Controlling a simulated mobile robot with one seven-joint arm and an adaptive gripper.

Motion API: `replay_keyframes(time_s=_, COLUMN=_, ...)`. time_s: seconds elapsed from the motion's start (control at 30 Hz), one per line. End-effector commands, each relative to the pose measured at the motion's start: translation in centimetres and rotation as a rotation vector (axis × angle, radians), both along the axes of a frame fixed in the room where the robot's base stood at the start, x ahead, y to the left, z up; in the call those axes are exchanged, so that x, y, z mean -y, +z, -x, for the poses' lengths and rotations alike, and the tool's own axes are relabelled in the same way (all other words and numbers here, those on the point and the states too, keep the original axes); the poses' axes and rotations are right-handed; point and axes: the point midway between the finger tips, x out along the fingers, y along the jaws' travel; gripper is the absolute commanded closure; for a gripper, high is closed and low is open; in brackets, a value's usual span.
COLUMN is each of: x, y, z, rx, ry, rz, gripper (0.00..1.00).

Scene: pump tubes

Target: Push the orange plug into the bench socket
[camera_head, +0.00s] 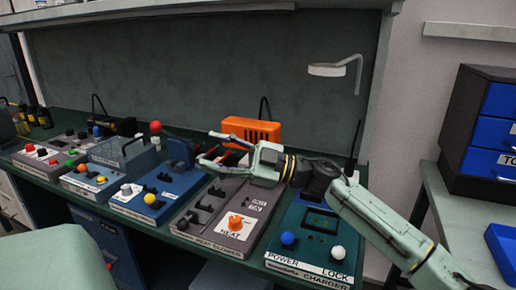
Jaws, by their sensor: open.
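My gripper (207,148) is open, its fingers pointing left above the back of the bench, near an upright dark blue block (181,152). I cannot make out a plug between the fingers. Small reddish-orange spots show around the fingers, too small to identify. An orange slotted box (252,131) stands behind my gripper, with a black cable rising behind it. I cannot tell whether the orange plug is part of it or hidden behind my gripper. No bench socket can be clearly made out.
A lamp (336,71) hangs above. Blue drawers (494,98) stand at right.

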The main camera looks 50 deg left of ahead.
Motion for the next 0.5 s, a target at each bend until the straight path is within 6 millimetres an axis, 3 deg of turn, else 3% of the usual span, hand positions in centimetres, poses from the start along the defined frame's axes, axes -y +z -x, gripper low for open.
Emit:
replay_keyframes(time_s=0.03, x=1.7, y=-3.1, z=-5.3, rx=0.015, ry=-0.056, rz=0.139, gripper=0.51)
replay_keyframes(time_s=0.1, x=4.6, y=-6.6, z=-10.6, rx=0.004, ry=-0.106, rz=0.306, gripper=0.51)
replay_keyframes(time_s=0.2, x=9.5, y=-10.0, z=-16.6, rx=-0.028, ry=-0.181, rz=0.496, gripper=0.51)
replay_keyframes(time_s=0.3, x=14.7, y=-12.4, z=-21.2, rx=-0.071, ry=-0.253, rz=0.652, gripper=0.51)
replay_keyframes(time_s=0.5, x=25.3, y=-14.9, z=-27.5, rx=-0.175, ry=-0.396, rz=0.9, gripper=0.51)
